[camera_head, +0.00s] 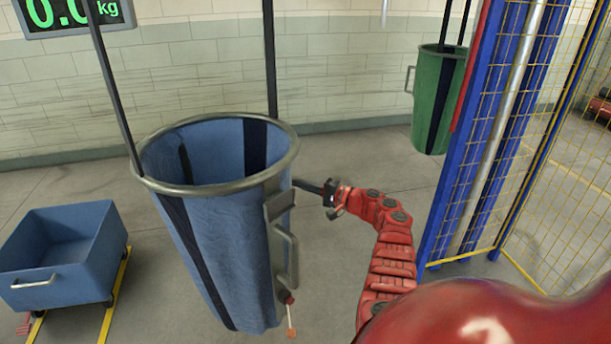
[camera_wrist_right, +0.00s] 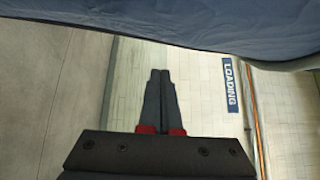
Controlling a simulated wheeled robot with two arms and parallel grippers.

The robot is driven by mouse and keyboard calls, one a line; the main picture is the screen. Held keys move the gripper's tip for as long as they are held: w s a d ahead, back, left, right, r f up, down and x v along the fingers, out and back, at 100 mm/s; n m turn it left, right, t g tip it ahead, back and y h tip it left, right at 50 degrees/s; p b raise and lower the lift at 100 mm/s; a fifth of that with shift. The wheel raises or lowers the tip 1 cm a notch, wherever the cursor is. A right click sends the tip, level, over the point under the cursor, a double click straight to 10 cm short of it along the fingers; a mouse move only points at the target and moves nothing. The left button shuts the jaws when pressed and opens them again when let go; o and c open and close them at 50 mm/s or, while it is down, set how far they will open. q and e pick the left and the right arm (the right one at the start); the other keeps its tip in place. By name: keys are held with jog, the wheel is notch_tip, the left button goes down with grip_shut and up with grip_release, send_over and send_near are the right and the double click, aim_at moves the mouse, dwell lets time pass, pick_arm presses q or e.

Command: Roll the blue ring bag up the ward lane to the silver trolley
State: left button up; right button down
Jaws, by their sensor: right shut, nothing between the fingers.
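The blue ring bag (camera_head: 222,240) hangs by dark straps in the middle of the head view, its mouth held open by a metal ring. It has a metal handle and a small red-ended cord on its right side. My right gripper (camera_head: 297,184) is shut and empty, its tips close to the bag's right side just below the ring; I cannot tell if they touch. In the right wrist view the fingers (camera_wrist_right: 160,76) are together, and blue cloth (camera_wrist_right: 200,22) crosses the top. My left gripper is not in view. I see no silver trolley.
A green bag (camera_head: 438,98) hangs at the back right. A blue post and yellow mesh fence (camera_head: 480,140) stand at right. A weight display (camera_head: 75,14) is at top left. Grey floor is clear behind.

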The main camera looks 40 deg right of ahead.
jog(key=shift+a, duration=0.5)
jog(key=shift+a+p, duration=0.45)
jog(key=shift+a, duration=0.15)
jog(key=shift+r, duration=0.1)
